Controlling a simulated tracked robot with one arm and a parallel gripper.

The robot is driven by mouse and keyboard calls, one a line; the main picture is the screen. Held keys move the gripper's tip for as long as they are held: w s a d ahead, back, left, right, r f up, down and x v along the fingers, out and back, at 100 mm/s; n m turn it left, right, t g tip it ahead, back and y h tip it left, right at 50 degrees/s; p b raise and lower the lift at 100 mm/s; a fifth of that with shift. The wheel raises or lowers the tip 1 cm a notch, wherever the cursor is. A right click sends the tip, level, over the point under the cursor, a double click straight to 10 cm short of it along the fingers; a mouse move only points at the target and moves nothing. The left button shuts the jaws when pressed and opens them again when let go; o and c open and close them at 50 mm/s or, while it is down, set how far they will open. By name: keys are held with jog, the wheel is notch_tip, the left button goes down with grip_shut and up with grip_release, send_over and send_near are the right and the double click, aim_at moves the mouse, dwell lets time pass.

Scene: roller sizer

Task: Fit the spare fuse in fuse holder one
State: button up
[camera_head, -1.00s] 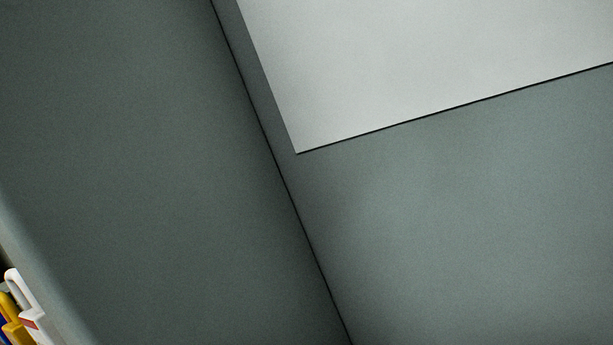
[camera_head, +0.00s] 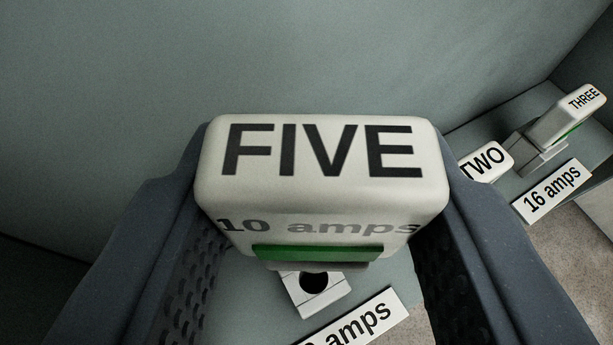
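A white fuse block (camera_head: 320,195) marked FIVE and 10 amps, with a green stripe, fills the middle of the view. My gripper (camera_head: 322,175) has one dark finger against each side of it and holds it. Below the fuse, a pale holder (camera_head: 312,291) with a round black hole shows in part. A white plate (camera_head: 360,322) beside it reads amps, its number partly cut off. The fuse hides the rest of this holder, including any name on it. I cannot tell whether the fuse touches it.
At right, a white fuse (camera_head: 575,108) marked THREE sits in a grey holder (camera_head: 538,153). A white piece (camera_head: 484,162) marked TWO and a 16 amps plate (camera_head: 552,191) are near it. A grey-green wall (camera_head: 300,60) rises behind.

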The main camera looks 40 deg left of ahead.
aim_at(316, 264)
jog(key=shift+f+b, duration=0.95)
jog(key=shift+f, duration=1.95)
jog(key=shift+f+b, duration=0.65)
jog(key=shift+f, duration=1.2)
jog(key=o, duration=1)
jog(key=shift+o, duration=0.2)
jog(key=b+v, duration=0.5)
jog(key=v, duration=0.8)
jog(key=shift+s+d, duration=0.2)
jog(key=shift+d, duration=0.05)
jog(key=shift+r, duration=0.15)
